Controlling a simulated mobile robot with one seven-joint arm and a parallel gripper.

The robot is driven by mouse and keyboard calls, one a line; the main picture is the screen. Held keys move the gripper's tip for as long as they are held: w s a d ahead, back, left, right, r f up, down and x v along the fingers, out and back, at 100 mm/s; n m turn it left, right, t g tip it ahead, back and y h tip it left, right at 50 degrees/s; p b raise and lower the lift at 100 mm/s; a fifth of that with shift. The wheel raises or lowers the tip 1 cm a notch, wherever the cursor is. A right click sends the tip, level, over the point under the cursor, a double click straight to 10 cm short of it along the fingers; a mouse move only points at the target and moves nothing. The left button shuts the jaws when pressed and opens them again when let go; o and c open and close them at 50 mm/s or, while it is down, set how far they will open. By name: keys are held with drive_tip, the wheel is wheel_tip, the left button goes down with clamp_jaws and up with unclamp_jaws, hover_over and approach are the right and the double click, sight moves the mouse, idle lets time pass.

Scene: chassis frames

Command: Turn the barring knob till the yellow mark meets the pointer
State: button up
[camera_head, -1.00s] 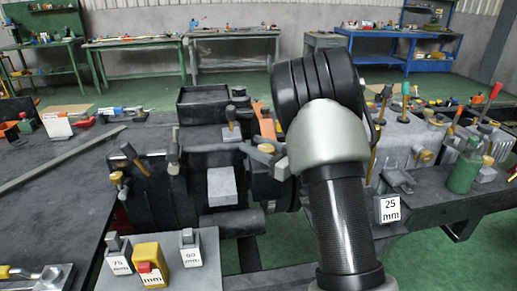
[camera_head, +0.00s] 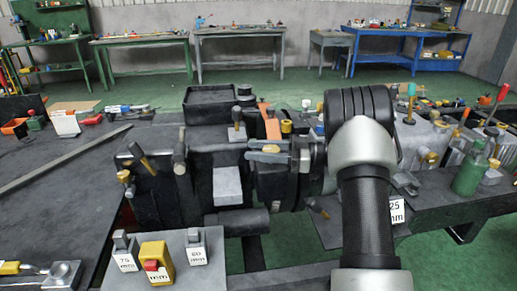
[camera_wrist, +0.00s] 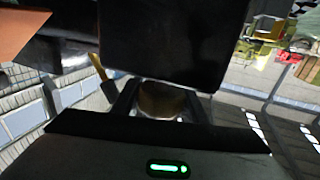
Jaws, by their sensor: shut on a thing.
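My gripper (camera_wrist: 160,103) shows in the wrist view, with its two dark fingers on either side of a round brass-brown knob (camera_wrist: 161,98). It is shut on this knob, just below a large black block (camera_wrist: 175,40). In the head view my own arm stands in front of the right part of the dark machine (camera_head: 235,163), and the gripper and the held knob cannot be made out there. I cannot make out the yellow mark or the pointer in either view.
Blocks labelled 75 mm (camera_head: 125,256) and 60 mm (camera_head: 196,249) stand at the front with a yellow block (camera_head: 156,264). A 25 mm tag (camera_head: 397,211) is partly behind my arm. A green bottle (camera_head: 469,168) stands at the right.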

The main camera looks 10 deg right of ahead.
idle(0.4)
drive_tip(key=o, duration=1)
drive_tip(key=shift+a, duration=0.1)
drive_tip(key=shift+o, duration=0.2)
drive_tip(key=p+v, duration=0.2)
drive_tip(key=v, duration=1.5)
drive_tip(key=shift+d, duration=0.25)
drive_tip(key=shift+s, duration=0.1)
